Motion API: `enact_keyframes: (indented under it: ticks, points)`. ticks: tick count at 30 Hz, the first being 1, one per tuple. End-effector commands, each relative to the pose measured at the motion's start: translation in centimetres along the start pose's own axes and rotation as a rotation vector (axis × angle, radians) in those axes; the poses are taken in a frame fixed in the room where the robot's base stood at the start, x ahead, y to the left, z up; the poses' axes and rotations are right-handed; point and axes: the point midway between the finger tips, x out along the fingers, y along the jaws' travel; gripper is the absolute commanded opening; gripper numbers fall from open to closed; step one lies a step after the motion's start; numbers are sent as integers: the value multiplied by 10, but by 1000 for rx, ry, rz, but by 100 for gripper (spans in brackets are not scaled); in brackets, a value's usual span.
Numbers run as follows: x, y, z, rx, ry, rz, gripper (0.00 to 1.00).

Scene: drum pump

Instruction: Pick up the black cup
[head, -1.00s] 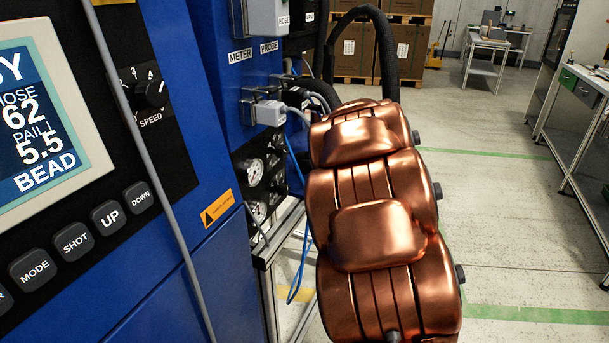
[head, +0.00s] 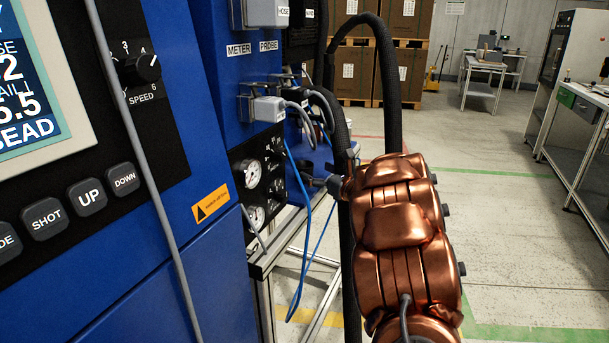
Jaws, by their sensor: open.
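No black cup can be made out in the head view. My copper-coloured arm fills the right centre and hides what lies behind it. A small grey and dark part at the arm's far left side looks like my gripper (head: 332,184), in front of the blue machine's gauge panel. It is small and partly covered, with its fingers apart and nothing seen between them.
The blue machine (head: 225,265) with its display and buttons stands close on the left. Black hoses (head: 389,90) and blue cables hang by its frame. A workbench (head: 583,95) stands at the right. Stacked boxes (head: 402,70) are at the back. The floor between is clear.

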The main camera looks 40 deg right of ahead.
Motion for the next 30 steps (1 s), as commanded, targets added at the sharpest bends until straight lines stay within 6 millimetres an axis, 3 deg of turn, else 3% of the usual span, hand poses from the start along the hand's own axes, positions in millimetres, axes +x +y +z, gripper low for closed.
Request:
enact_keyframes:
  ticks: [13, 23, 30]
  points:
    - [47, 7, 4, 3, -1, 2, 89]
    - [53, 6, 3, 3, 1, -1, 89]
    - [52, 6, 3, 3, 1, -2, 66]
